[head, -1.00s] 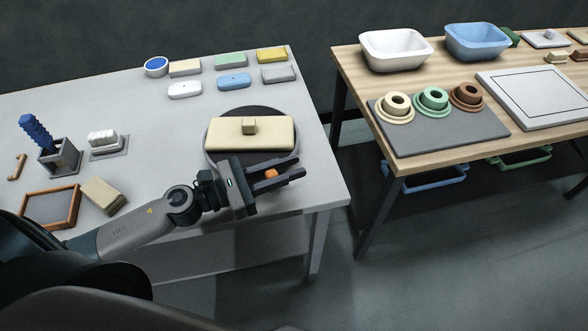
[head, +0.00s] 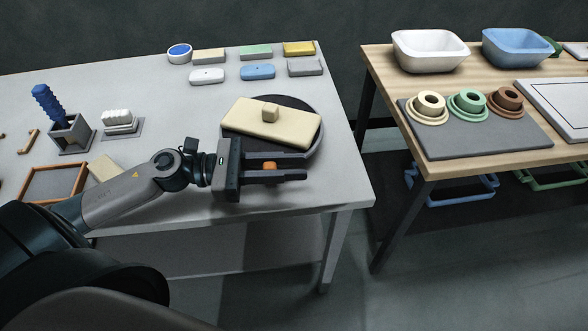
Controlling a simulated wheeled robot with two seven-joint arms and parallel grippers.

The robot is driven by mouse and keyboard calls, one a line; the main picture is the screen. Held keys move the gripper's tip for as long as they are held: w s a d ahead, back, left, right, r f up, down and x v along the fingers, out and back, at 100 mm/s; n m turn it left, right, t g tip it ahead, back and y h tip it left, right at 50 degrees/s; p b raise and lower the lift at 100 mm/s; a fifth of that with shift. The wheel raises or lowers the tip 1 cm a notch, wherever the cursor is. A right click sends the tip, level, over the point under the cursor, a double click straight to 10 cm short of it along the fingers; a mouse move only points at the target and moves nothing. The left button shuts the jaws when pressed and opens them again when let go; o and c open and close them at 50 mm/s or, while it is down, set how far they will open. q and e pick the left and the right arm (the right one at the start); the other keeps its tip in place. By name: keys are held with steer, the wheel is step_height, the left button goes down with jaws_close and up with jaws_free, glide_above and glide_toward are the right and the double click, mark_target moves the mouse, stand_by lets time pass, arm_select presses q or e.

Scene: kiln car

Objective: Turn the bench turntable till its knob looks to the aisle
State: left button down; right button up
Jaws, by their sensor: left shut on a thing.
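The turntable (head: 317,144) is a dark round disc near the right front corner of the grey bench. A cream slab (head: 245,119) with a small block on top lies across it, its right end turned towards the front. The orange knob (head: 269,165) shows at the disc's front rim. My left gripper (head: 278,169) reaches in from the left, its two dark fingers on either side of the knob and shut on it. The fingers hide part of the knob and the front rim. My right gripper is not in view.
The grey bench (head: 190,110) also holds small coloured blocks at the back, and a blue tool in a holder (head: 70,135) and a wood-framed tray (head: 55,183) at left. A wooden table (head: 440,165) with basins (head: 430,52) stands right, across a floor gap.

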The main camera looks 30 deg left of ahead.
arm_select(q)
steer(key=shift+a+r, duration=0.1)
stand_by(0.4)
steer(key=c, duration=1.5)
jaws_free()
steer(key=shift+s, duration=0.1)
